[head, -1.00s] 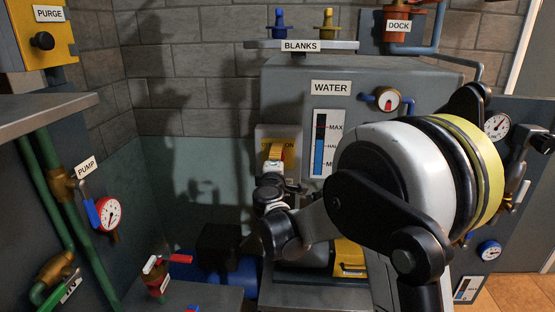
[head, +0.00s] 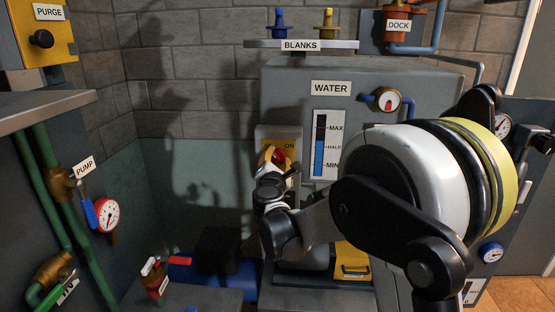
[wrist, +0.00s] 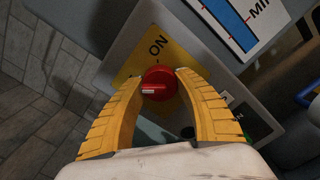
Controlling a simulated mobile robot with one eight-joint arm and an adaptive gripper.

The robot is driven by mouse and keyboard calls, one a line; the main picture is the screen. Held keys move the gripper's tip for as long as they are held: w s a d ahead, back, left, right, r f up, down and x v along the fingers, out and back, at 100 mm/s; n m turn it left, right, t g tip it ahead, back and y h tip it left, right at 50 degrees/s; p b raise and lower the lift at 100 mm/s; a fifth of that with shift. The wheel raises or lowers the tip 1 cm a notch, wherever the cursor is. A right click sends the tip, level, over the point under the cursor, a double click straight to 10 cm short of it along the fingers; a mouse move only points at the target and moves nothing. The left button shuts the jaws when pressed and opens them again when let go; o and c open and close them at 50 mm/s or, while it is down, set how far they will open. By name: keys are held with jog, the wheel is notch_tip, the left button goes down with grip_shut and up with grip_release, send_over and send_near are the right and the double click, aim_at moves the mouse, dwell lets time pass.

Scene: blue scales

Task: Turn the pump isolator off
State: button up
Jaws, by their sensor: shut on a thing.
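The pump isolator is a red round knob (wrist: 158,83) with a white mark, on a yellow plate (wrist: 131,68) marked ON. In the wrist view the white mark lies across the knob's lower part, and the ON label is above it. My gripper (wrist: 160,80) is shut on the knob, with one yellow finger on each side. In the head view the red knob (head: 280,154) and the plate (head: 291,134) show behind my gripper (head: 273,157), on the front of the grey WATER cabinet. My wrist hides the plate's lower part.
The WATER level gauge (head: 324,145) is just right of the plate. The PUMP dial (head: 107,214) and blue lever are at left on green pipes. A red-handled valve (head: 153,273) stands low at left. Blank wall lies left of the cabinet.

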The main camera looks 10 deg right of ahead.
jog(key=shift+n, duration=0.5)
dwell(0.3)
jog(key=o, duration=1.2)
jog(key=shift+s, duration=0.1)
jog(key=v, duration=1.1)
jog(key=shift+s, duration=0.35)
jog(key=shift+a, duration=0.1)
